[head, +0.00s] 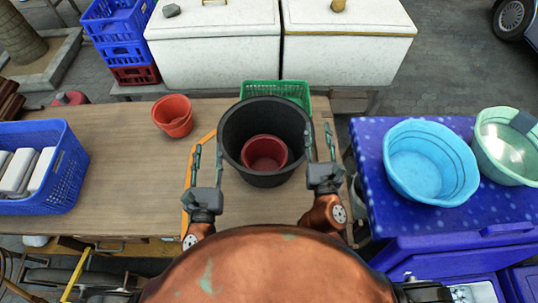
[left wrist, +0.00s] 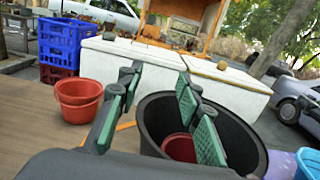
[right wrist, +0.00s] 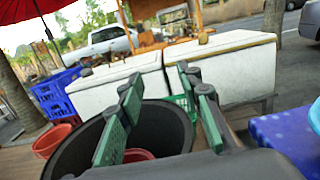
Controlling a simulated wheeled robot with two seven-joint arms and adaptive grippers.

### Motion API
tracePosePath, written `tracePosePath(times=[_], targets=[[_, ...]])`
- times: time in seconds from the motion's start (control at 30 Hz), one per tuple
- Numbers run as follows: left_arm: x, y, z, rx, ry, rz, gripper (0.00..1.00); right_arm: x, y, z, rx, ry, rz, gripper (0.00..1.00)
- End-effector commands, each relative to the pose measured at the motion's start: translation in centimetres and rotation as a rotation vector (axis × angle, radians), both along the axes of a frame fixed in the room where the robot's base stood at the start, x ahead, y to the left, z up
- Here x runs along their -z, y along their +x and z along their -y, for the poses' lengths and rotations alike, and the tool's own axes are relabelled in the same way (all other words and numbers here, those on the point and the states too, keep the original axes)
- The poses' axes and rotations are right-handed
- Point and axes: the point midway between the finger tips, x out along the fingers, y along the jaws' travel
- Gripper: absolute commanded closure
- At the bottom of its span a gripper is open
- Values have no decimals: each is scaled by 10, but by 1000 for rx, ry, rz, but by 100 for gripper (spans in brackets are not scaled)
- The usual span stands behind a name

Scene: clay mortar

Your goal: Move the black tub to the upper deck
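The black tub (head: 266,179) stands upright on the wooden table, with a red bowl (head: 264,152) inside it. My left gripper (head: 208,163) is open at the tub's left side. In the left wrist view its fingers (left wrist: 150,115) appear on either side of the tub's left wall, apart from it. My right gripper (head: 322,158) is open at the tub's right side. In the right wrist view its fingers (right wrist: 162,112) appear on either side of the right wall. I cannot tell which surface is the upper deck.
A green basket (head: 292,90) stands right behind the tub. White chests (head: 215,50) stand beyond the table. Red pots (head: 173,116) and a blue basket (head: 66,172) are to the left. A blue-covered table (head: 378,192) with a light blue basin (head: 430,162) is to the right.

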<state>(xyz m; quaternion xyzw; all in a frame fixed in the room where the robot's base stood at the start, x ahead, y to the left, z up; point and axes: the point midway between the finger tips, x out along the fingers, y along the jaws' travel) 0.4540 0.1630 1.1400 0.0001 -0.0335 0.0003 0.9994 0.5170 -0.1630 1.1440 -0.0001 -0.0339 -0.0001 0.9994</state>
Motion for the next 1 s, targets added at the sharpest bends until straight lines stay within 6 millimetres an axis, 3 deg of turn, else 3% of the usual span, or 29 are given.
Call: tracePosePath(times=[0.2, 0.53, 1.0], targets=[[4, -39, -1, -2, 1, -4, 67, 0, 0, 0, 0, 0, 0, 67], [4, -57, 0, 0, 2, 0, 67, 2, -8, 0, -1, 0, -2, 67], [4, -56, 0, -1, 1, 0, 67, 8, -97, 0, 1, 0, -5, 67]])
